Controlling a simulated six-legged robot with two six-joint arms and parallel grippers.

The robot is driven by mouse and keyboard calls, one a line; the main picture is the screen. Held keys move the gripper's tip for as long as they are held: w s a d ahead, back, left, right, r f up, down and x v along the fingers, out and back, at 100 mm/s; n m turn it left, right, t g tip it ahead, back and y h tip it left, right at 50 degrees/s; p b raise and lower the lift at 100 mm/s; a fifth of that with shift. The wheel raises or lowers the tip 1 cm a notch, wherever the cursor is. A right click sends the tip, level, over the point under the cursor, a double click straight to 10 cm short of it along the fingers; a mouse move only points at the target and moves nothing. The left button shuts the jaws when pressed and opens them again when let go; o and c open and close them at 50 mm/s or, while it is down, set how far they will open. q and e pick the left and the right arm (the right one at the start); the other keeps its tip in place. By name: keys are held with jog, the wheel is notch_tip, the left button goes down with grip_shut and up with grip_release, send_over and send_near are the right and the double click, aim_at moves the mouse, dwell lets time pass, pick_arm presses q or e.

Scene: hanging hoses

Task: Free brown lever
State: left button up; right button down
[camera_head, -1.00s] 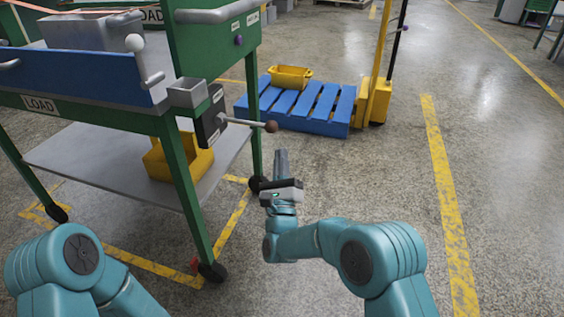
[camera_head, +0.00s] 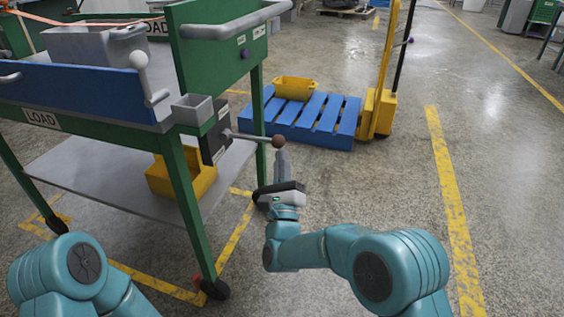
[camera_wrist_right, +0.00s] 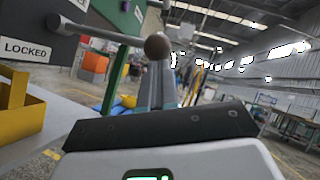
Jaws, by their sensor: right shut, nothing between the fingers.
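The lever is a grey rod with a brown ball knob (camera_head: 278,141), sticking out to the right from a dark box (camera_head: 214,138) on the green cart's leg. My right gripper (camera_head: 282,160) is shut and empty, pointing up just below the knob. In the right wrist view the knob (camera_wrist_right: 157,46) shows right at the tips of the shut fingers (camera_wrist_right: 158,85); I cannot tell whether they touch. The dark box reads LOCKED (camera_wrist_right: 27,50) there. My left gripper is out of view; only my left arm shows at the lower left.
The green cart (camera_head: 187,200) has a grey lower shelf with a yellow bin (camera_head: 170,175). A blue pallet (camera_head: 325,130) with a yellow bin (camera_head: 294,88) and a yellow pallet truck (camera_head: 380,105) stand behind. The floor on the right is clear.

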aim_at(282, 142)
notch_tip(282, 142, up, 5)
jog(key=n+g+y+p, duration=0.1)
jog(key=n+y+p, duration=0.1)
jog(key=n, duration=0.2)
jog(key=n+g+y+p, duration=0.2)
jog(key=n, duration=0.2)
jog(key=shift+s+d+r+n+y+p, duration=0.1)
jog(key=shift+n+y+p, duration=0.2)
jog(key=shift+y+p, duration=0.1)
jog(key=shift+r, duration=0.3)
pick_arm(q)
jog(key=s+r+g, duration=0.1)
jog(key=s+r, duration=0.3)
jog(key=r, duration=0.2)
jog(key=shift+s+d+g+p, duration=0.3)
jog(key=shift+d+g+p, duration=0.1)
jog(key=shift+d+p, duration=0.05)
pick_arm(e)
jog(key=shift+a+r+n+g+y, duration=0.25)
jog(key=shift+r+n, duration=0.2)
jog(key=shift+r, duration=0.25)
jog(key=shift+a+r+n+g+y, duration=0.15)
jog(key=shift+r+n+g, duration=0.25)
jog(key=shift+r, duration=0.3)
